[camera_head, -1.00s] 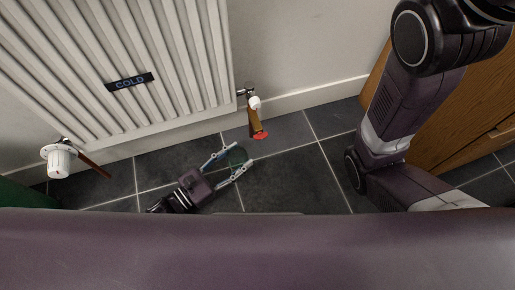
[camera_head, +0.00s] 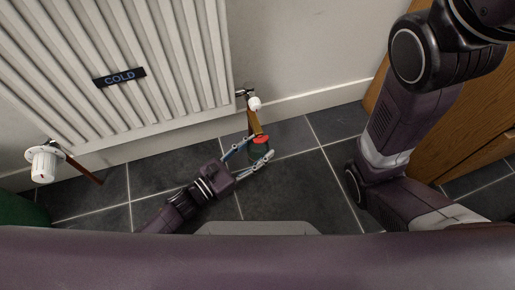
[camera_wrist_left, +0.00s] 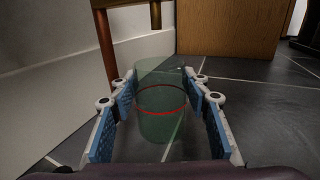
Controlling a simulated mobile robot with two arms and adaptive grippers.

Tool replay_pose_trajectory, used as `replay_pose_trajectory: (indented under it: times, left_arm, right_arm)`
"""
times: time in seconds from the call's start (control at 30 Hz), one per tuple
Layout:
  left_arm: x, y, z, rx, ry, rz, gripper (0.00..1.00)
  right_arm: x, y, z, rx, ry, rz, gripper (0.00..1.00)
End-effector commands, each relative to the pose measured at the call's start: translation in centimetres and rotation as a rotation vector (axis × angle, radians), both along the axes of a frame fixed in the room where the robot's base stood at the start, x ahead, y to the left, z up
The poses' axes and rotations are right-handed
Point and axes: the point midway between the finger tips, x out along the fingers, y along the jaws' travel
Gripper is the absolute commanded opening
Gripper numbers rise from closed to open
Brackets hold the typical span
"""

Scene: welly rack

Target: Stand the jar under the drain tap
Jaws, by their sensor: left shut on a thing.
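The jar (camera_wrist_left: 160,110) is clear green glass with a red ring around it, upright between the fingers of my left gripper (camera_wrist_left: 161,112) in the left wrist view. The gripper is shut on it. In the head view the left gripper (camera_head: 250,154) reaches up and right from below, and the jar (camera_head: 260,152) shows as a dark green patch between its fingertips. The drain tap's red end (camera_head: 261,140) overlaps the jar's far rim in that view. I cannot tell the height gap between them, or whether the jar touches the floor. The right gripper is out of view.
A white radiator (camera_head: 120,60) with a COLD label (camera_head: 119,77) hangs on the wall. A white valve (camera_head: 42,164) is at its lower left. A wooden cabinet (camera_head: 480,130) stands at right, behind my right arm. Dark floor tiles (camera_head: 300,190) are clear in front.

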Motion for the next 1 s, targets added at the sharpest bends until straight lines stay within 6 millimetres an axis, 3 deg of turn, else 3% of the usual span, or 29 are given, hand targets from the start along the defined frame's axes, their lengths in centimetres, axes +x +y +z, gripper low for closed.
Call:
replay_pose_trajectory:
  times: [0.1,0.13,0.3,0.67,1.0]
  left_arm:
    - [0.0,0.0,-0.3,-0.001,0.000,0.001,0.12]
    - [0.0,0.0,-0.4,-0.001,0.001,0.001,0.44]
    - [0.0,0.0,-0.3,0.000,0.000,0.001,0.61]
    - [-0.2,0.3,0.1,0.002,0.001,0.000,0.61]
    - [-4.6,5.4,0.3,0.003,0.005,0.001,0.61]
  right_arm:
    - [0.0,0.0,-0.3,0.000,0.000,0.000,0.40]
    - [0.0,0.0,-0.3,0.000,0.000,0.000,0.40]
    - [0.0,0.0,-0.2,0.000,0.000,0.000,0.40]
    - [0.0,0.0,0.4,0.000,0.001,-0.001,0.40]
    - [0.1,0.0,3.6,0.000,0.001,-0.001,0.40]
